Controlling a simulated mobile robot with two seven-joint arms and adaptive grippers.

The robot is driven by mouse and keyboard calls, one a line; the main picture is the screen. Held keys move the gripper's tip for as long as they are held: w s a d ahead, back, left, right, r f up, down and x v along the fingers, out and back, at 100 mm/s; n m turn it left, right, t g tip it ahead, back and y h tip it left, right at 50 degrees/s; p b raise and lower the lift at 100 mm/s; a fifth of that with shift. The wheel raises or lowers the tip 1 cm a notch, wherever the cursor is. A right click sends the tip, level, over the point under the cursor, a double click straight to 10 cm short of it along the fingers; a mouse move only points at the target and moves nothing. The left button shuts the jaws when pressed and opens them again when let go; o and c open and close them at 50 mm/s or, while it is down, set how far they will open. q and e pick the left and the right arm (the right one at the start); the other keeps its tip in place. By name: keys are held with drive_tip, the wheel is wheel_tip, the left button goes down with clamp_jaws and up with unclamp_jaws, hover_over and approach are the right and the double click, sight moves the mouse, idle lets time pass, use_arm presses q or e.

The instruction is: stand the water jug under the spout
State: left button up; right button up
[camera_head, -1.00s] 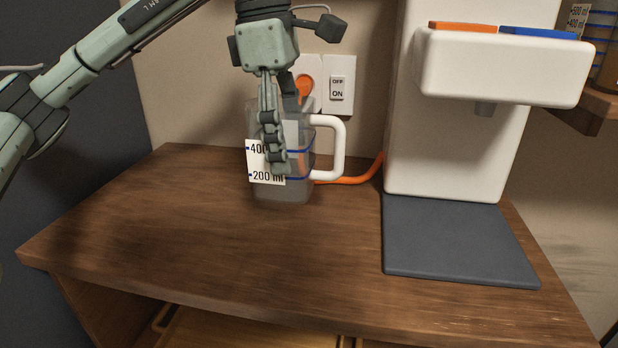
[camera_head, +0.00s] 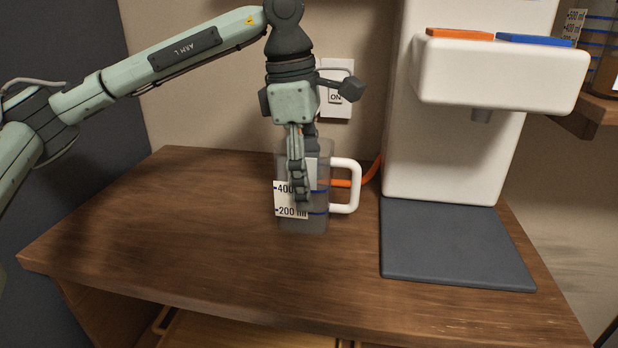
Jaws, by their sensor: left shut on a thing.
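The water jug (camera_head: 318,222) is a clear upright container with a white handle on its right, blue lines and a white label reading 400 and 200 ml. My left gripper (camera_head: 302,190) comes down from above and is shut on the jug, hiding part of its body. I cannot tell whether the jug's base touches the counter. The white dispenser (camera_head: 440,150) stands to the right. My right gripper is not in view.
The wooden counter (camera_head: 180,240) is clear to the left and in front. An orange cable (camera_head: 372,170) runs behind the jug to the dispenser. Another marked container (camera_head: 600,50) stands on a shelf (camera_head: 596,108) at the right.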

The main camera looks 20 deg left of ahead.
use_arm(q)
drive_tip(key=o, duration=1.5)
drive_tip(key=shift+c, duration=0.2)
